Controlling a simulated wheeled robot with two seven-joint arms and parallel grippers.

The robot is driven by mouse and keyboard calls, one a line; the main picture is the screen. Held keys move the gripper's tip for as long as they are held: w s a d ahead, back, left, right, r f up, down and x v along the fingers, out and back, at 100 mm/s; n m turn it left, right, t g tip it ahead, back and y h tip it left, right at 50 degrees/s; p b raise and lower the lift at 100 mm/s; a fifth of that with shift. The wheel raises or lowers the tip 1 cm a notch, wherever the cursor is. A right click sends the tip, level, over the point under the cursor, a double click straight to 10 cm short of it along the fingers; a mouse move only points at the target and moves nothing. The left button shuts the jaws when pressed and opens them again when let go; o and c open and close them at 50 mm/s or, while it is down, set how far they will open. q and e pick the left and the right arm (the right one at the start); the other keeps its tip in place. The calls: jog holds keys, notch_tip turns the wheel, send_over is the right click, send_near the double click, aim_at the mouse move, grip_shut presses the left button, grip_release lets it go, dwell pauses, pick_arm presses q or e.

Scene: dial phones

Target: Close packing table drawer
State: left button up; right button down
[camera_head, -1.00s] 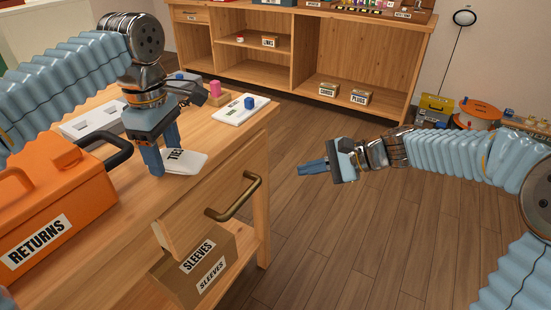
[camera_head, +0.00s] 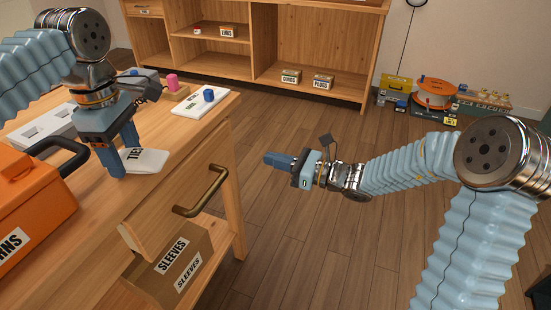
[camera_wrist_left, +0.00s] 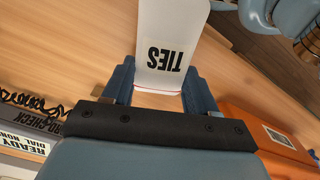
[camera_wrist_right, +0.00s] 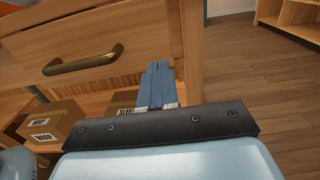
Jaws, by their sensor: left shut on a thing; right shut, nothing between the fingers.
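The packing table drawer (camera_head: 172,205) has a brass bar handle (camera_head: 203,194) and sticks out a little from the table front on the right of the wooden packing table (camera_head: 228,142). My right gripper (camera_head: 280,161) is shut and empty, in the air to the right of the handle and apart from it. The right wrist view shows the handle (camera_wrist_right: 84,61) to the left of the shut fingers (camera_wrist_right: 159,85). My left gripper (camera_head: 122,155) is shut on a white pouch labelled TIES (camera_wrist_left: 167,50), at the tabletop above the drawer.
An orange RETURNS box (camera_head: 28,205) stands on the table at left. A SLEEVES box (camera_head: 172,265) sits below the drawer. A wooden shelf unit (camera_head: 262,85) stands behind. The floor (camera_head: 310,230) right of the table is clear.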

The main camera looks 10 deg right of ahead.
aim_at(227, 147)
pick_arm(q)
jog(key=shift+r+p, duration=0.55)
jog(key=shift+r, duration=0.05)
pick_arm(e)
jog(key=x, duration=1)
jog(key=shift+w+a, duration=0.15)
jog(key=shift+a, duration=0.05)
